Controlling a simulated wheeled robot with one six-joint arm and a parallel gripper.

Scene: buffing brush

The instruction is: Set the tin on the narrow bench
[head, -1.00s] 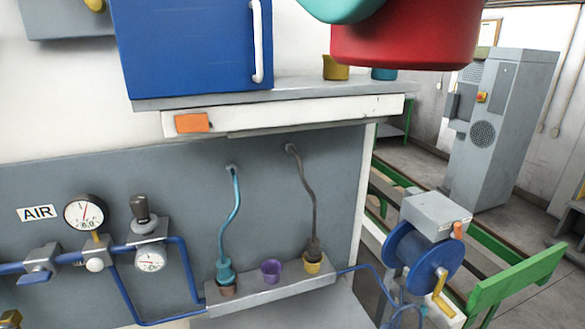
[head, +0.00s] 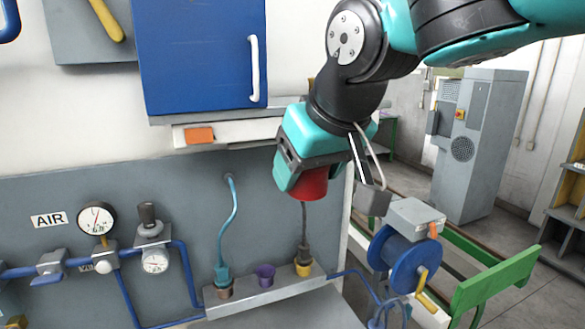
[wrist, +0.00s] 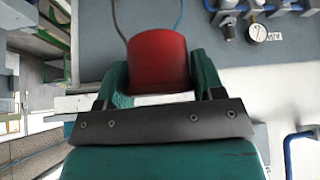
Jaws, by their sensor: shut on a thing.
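The red tin (head: 309,184) is held in my gripper (head: 303,168), below the wrist and in front of the grey wall panel. In the wrist view the tin (wrist: 158,58) sits between the two teal fingers of my gripper (wrist: 160,72), which press on its sides. The tin is in the air, apart from any surface. A plain grey bench surface (head: 285,312) shows at the bottom of the head view, below and left of the tin. I cannot tell for sure that it is the narrow bench.
A grey ledge (head: 245,295) carries brown, purple and yellow cups below the tin. A blue cabinet (head: 195,60) hangs over a shelf (head: 230,132). A blue reel (head: 405,258) and green rail (head: 490,283) stand at right. Gauges and blue pipes line the left.

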